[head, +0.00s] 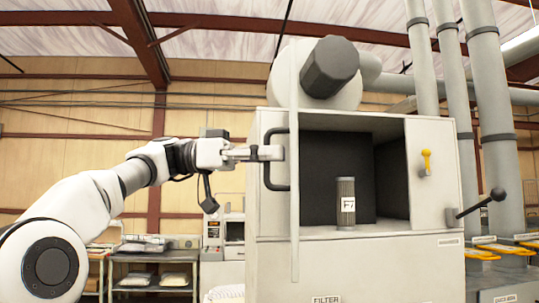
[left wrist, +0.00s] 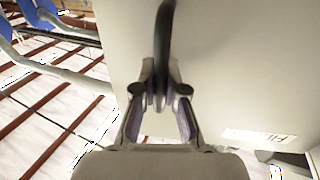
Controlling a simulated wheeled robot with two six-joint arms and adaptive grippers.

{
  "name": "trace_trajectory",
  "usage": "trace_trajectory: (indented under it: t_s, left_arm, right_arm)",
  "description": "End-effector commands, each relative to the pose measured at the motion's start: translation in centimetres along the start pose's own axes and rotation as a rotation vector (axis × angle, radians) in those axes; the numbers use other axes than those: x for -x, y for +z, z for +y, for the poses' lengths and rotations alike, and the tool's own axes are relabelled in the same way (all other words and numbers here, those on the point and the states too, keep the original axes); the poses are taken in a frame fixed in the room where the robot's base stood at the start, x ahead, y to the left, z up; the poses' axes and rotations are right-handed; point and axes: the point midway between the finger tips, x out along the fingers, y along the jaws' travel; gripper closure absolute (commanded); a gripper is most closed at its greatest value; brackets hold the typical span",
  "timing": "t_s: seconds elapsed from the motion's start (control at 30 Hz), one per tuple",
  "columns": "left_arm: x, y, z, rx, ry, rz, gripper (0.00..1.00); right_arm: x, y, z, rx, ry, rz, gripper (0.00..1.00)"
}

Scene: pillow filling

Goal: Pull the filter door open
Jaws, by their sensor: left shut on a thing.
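The filter door (head: 294,225) stands open and shows nearly edge-on at the left side of the cabinet opening in the head view. Its black bar handle (head: 268,180) is on the door's left side. My left gripper (head: 270,153) is shut on the handle's upright bar. In the left wrist view the fingers (left wrist: 160,98) close around the dark handle (left wrist: 163,40), in front of the pale door panel (left wrist: 235,70). A cylindrical filter (head: 345,190) with a white label stands upright inside the dark opening. My right gripper is not in view.
The cabinet (head: 400,262) carries a yellow handle (head: 426,160) and a black-knobbed lever (head: 480,205) on its right. Large grey pipes (head: 490,90) rise at the right. A shelf rack (head: 150,258) stands at the back left. Space left of the door is open around my arm.

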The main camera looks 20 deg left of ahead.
Motion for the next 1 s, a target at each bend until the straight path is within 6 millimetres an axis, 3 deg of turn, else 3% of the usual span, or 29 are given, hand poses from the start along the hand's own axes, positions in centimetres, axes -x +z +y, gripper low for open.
trace_trajectory:
  t_s: [0.27,0.3,0.37,0.73,1.0]
  left_arm:
    - [0.0,-0.2,0.1,-0.003,-0.001,0.002,1.0]
    - [0.0,-0.2,0.1,-0.003,-0.001,0.002,0.82]
    - [0.0,-0.2,0.1,-0.003,-0.001,0.002,0.64]
    - [0.7,-0.1,0.0,-0.001,0.0,0.001,0.64]
    - [5.8,-0.1,-0.1,-0.002,-0.003,0.002,0.64]
  right_arm:
    - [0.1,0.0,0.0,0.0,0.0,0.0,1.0]
    - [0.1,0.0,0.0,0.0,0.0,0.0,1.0]
    - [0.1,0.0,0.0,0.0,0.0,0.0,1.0]
    - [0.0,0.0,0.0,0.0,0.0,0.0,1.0]
    - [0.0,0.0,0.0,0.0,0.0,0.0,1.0]
